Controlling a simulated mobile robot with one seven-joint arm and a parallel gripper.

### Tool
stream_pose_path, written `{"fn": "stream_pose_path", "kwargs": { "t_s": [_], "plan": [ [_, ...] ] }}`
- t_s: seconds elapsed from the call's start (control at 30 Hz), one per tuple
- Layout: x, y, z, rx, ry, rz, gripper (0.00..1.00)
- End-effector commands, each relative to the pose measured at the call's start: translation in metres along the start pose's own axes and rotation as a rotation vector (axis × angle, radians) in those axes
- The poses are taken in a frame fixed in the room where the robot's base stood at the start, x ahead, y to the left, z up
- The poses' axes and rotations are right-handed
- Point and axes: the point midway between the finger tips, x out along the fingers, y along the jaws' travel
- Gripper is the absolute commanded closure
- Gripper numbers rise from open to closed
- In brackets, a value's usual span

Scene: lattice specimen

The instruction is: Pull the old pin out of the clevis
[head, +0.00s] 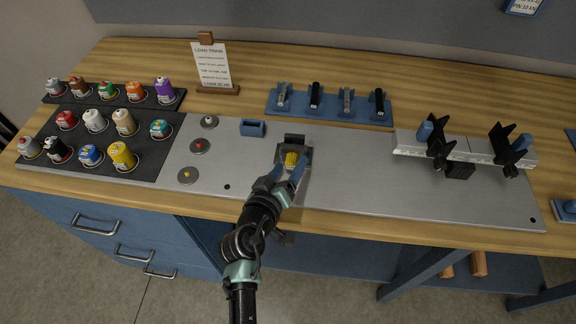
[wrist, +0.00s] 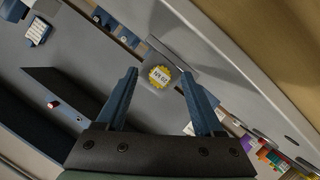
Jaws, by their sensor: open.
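A yellow ribbed pin head (head: 291,159) shows at the middle of the bench, at the front of a small grey and black holder (head: 295,139) that looks like the clevis. In the wrist view the yellow head (wrist: 159,76) faces me with "20 kN" printed on it, upside down, against a grey square block (wrist: 178,82). Any shank is hidden. My gripper (head: 289,168) is open, its blue fingers on either side of the yellow head. In the wrist view my gripper (wrist: 159,82) shows a gap between each fingertip and the head.
Colored capped pieces fill black trays (head: 150,97) at left. Three grey discs (head: 188,176) and a small blue block (head: 252,128) lie nearby. A blue rack (head: 330,114) stands behind, a fixture with black clamps (head: 470,147) at right. The grey plate (head: 375,180) is clear between.

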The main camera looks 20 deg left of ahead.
Motion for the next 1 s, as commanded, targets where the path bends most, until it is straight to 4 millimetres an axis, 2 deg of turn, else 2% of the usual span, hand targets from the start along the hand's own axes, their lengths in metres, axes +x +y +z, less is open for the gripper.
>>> {"fn": "stream_pose_path", "kwargs": {
  "t_s": [0.27,0.63,0.77,0.8,0.93,1.0],
  "plan": [
    [0.0009,0.0002,-0.0002,0.000,0.000,0.000,0.33],
    [0.0006,0.0001,-0.0003,0.000,0.000,0.000,0.99],
    [0.0006,0.0000,-0.0003,0.000,0.000,0.000,1.00],
    [0.0005,0.0000,-0.0003,0.000,0.000,0.000,0.74],
    [0.0005,0.0000,-0.0004,0.000,0.000,0.000,0.97],
    [0.0005,0.0000,-0.0003,0.000,0.000,0.000,1.00]
  ]
}}
